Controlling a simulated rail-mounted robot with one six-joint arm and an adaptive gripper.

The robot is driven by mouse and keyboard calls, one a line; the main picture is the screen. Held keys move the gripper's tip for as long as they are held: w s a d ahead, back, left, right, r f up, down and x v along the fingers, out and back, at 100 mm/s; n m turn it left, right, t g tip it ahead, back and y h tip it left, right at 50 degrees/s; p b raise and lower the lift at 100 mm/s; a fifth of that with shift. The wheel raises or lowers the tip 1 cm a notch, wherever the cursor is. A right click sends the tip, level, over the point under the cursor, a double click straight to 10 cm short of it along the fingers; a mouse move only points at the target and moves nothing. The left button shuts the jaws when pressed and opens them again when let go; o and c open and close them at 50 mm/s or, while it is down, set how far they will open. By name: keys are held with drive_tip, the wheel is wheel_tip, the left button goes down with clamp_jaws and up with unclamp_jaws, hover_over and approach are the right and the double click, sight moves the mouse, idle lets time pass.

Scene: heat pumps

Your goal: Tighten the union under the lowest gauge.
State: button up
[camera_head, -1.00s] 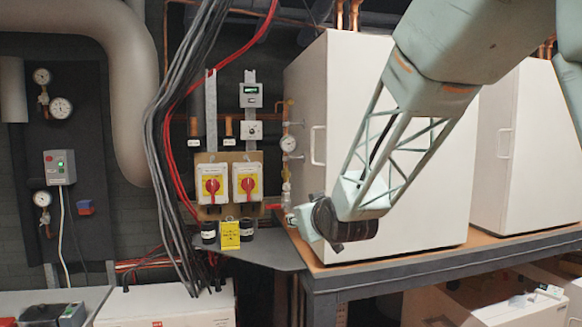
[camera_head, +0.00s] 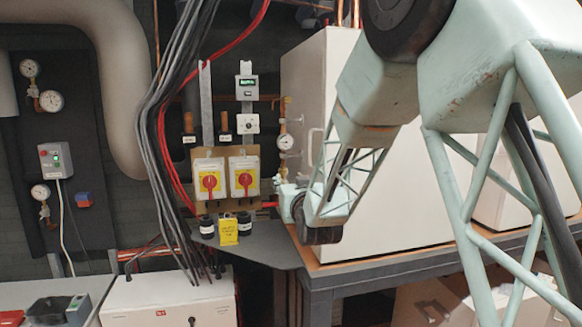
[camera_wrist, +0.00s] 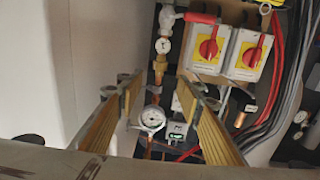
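The lowest gauge in the head view is a white dial (camera_head: 40,192) on the dark panel at far left. A small brass fitting (camera_head: 45,212) sits under it on a copper pipe; I take it for the union, and its detail is too small to tell. My gripper (camera_head: 284,203) is far to the right of it, beside the big white cabinet, its fingers small in this view. In the upside-down wrist view my gripper (camera_wrist: 158,92) is open, with nothing between its fingers. Another gauge (camera_wrist: 152,118) shows beyond them; it hangs on the pipe (camera_head: 286,142) beside the cabinet.
Two red-knobbed switches (camera_head: 226,180) are left of my gripper. Grey and red cables (camera_head: 168,130) hang between them and the left panel. The white cabinet (camera_head: 310,90) stands close on the right. Two more gauges (camera_head: 40,85) and a grey control box (camera_head: 55,160) share the left panel.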

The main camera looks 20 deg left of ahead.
sight(284, 171)
drive_tip(key=shift+w, duration=0.1)
idle(0.4)
drive_tip(key=shift+p+x, duration=1.6)
drive_tip(key=shift+x, duration=5.2)
drive_tip(key=shift+a, duration=0.1)
drive_tip(key=shift+c, duration=0.5)
drive_tip(key=c, duration=0.8)
